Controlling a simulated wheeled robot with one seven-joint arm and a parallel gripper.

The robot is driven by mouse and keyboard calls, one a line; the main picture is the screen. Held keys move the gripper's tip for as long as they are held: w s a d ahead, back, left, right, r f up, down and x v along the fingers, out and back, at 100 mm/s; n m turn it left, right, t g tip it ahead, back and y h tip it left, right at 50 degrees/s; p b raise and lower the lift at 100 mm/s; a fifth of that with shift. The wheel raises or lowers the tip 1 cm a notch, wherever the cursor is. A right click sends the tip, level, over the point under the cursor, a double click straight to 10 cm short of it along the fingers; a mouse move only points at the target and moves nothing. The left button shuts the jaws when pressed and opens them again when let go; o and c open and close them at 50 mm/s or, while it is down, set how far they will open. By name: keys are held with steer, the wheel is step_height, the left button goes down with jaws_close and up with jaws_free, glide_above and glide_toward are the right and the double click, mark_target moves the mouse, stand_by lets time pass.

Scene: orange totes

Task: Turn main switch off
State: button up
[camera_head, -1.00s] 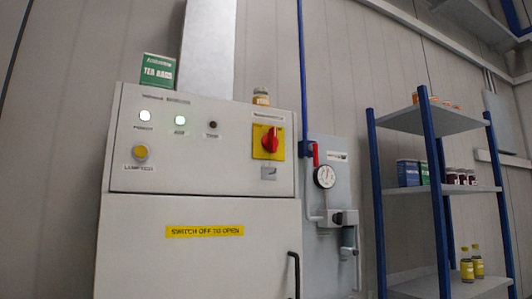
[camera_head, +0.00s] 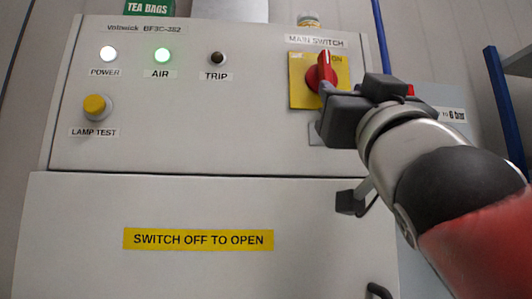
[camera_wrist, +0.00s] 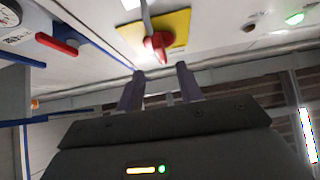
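The main switch is a red rotary knob (camera_head: 322,72) on a yellow plate (camera_head: 299,95), at the upper right of the grey cabinet panel. Its handle stands roughly upright, beside the word ON. My gripper (camera_head: 327,101) is just in front of and below the right side of the knob in the head view. In the wrist view my gripper (camera_wrist: 161,72) has two dark fingers apart with nothing between them. The red knob (camera_wrist: 158,43) lies just beyond the fingertips, apart from them in that picture. Contact cannot be made out in the head view.
The white power lamp (camera_head: 108,54) and green air lamp (camera_head: 162,55) are lit; the trip lamp (camera_head: 217,59) is dark. A yellow lamp-test button (camera_head: 95,105) sits at the left. A red lever (camera_wrist: 57,44) is near the wrist view's left side. A blue shelf post (camera_head: 508,108) stands right.

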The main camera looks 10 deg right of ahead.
mark_target(329, 77)
steer(key=p+x, duration=0.2)
steer(key=x, duration=0.5)
steer(key=shift+w+r, duration=0.1)
jaws_close()
